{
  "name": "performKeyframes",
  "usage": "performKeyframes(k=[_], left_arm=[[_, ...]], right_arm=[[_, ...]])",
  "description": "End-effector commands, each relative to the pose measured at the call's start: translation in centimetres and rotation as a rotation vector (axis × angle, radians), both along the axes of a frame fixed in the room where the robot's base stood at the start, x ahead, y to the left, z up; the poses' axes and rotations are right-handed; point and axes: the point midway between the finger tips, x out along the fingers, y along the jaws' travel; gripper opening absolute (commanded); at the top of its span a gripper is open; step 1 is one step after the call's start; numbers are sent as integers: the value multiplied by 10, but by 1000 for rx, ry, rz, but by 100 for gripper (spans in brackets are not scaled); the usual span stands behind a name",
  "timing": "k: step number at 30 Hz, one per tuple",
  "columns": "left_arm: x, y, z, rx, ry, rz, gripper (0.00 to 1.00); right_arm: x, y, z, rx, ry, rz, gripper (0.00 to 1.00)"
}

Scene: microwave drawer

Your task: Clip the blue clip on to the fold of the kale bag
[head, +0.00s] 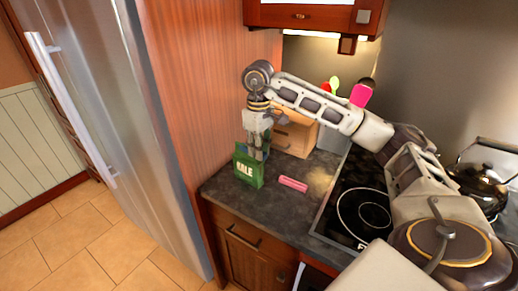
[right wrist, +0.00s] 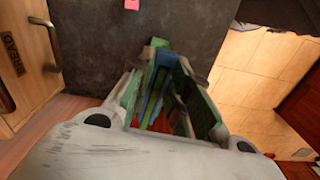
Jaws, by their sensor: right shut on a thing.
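The green kale bag (head: 248,171) stands upright on the dark counter near its left edge, in the head view. My right gripper (head: 257,153) points down at the top of the bag and hides part of it. In the right wrist view, the blue clip (right wrist: 154,92) lies between the fingers of my right gripper (right wrist: 163,88), which is shut on it. Green parts of the bag (right wrist: 160,48) show around the clip there. I cannot tell whether the clip is over the fold. My left gripper is not in view.
A pink clip (head: 293,184) lies on the counter (head: 268,206) right of the bag. A wooden bread box (head: 296,137) stands behind. A black cooktop (head: 350,210) with a kettle (head: 470,178) is at right. The steel fridge (head: 135,110) and wooden panel are at left.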

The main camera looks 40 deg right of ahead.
Motion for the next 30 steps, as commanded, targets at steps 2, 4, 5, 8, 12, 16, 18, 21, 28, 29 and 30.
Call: performKeyframes(k=[2, 4, 5, 8, 12, 16, 18, 21, 28, 29, 30], left_arm=[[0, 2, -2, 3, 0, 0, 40], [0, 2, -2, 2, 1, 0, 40], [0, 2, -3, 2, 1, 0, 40], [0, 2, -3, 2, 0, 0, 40], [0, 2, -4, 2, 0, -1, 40], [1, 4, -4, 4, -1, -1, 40], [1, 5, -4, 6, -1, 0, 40], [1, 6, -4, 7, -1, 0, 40], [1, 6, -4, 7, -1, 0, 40], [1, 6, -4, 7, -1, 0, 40], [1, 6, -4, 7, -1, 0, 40]], right_arm=[[0, 0, -2, 0, 0, 0, 10], [0, 0, -3, 0, 0, 0, 10], [0, 0, -3, 0, 0, 0, 10], [0, 0, -4, 0, 0, 0, 10], [0, 0, -5, 0, 0, 0, 10], [0, 0, -5, 0, 0, 0, 10], [0, 0, -5, 0, 0, 0, 10], [0, 0, -5, 0, 0, 0, 10], [0, 0, -5, 0, 0, 0, 37], [0, 0, -5, 0, 0, 0, 41], [0, 0, -5, 0, 0, 0, 44]])
